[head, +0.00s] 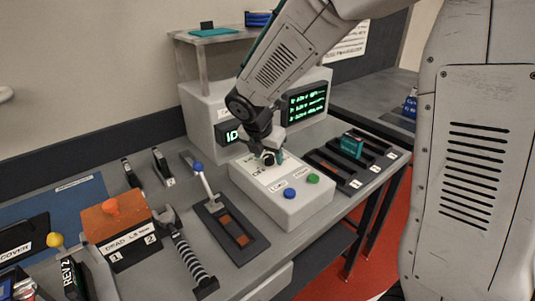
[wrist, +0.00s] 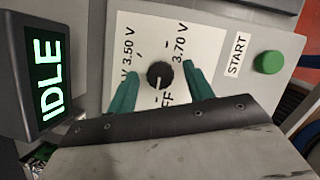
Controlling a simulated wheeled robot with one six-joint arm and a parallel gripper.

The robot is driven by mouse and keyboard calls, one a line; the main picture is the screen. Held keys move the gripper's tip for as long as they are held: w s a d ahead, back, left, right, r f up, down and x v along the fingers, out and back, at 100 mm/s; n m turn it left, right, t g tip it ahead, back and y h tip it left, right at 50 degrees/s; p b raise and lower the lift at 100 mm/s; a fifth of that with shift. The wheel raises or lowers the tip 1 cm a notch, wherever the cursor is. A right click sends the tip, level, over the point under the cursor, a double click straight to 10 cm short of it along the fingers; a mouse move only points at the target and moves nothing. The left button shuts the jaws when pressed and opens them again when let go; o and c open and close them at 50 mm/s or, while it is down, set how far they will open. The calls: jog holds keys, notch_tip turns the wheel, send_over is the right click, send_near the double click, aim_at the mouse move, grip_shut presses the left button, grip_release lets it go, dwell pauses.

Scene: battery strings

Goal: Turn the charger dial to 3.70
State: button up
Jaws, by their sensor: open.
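The charger dial (wrist: 160,72) is a round black knob on a white label plate (wrist: 150,38). Its pale pointer line faces down in the wrist view, toward the partly hidden OFF mark. The 3.50 V mark is at its upper left and the 3.70 mark at its upper right. My gripper (wrist: 160,88) is open, with one teal finger on each side of the dial; I cannot tell whether they touch it. In the head view my gripper (head: 268,158) is over the charger box (head: 305,207) and hides most of the dial.
A green START button (wrist: 269,62) and a blue button (head: 290,193) sit near the dial. An IDLE display (wrist: 48,72) stands beside it. A lever switch (head: 225,220) is left of the box, and slots with a teal battery (head: 352,144) are at right.

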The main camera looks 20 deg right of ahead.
jog(key=c, duration=1)
